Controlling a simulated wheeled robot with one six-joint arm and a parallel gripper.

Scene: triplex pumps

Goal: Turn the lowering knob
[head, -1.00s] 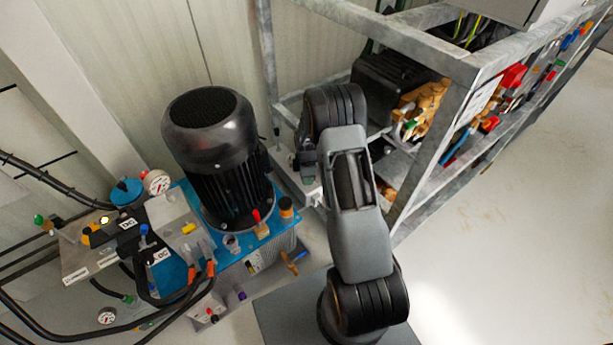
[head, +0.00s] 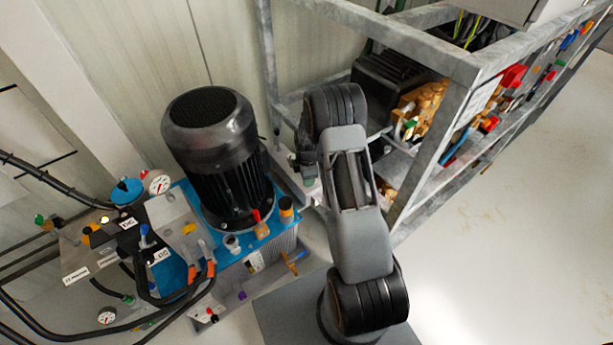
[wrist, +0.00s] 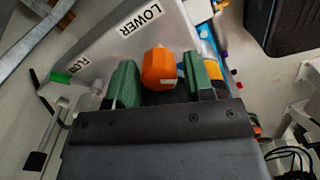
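The orange faceted knob (wrist: 158,68) is in the upper middle of the wrist view, in front of a light grey panel (wrist: 95,60). A white label reading LOWER (wrist: 141,19) is on that panel beside the knob. My gripper (wrist: 163,80) has two green fingers, one on each side of the knob. A narrow gap shows between the knob and the right finger. The left finger is very close to the knob, and I cannot tell if they touch. The knob's base is hidden. In the head view my arm hides the gripper and the knob.
In the head view a black motor (head: 212,150) stands on a blue-topped pump unit (head: 178,215) left of my arm. A galvanized frame (head: 415,45) holding valves and hoses is close on the right. The floor (head: 500,260) at the lower right is clear.

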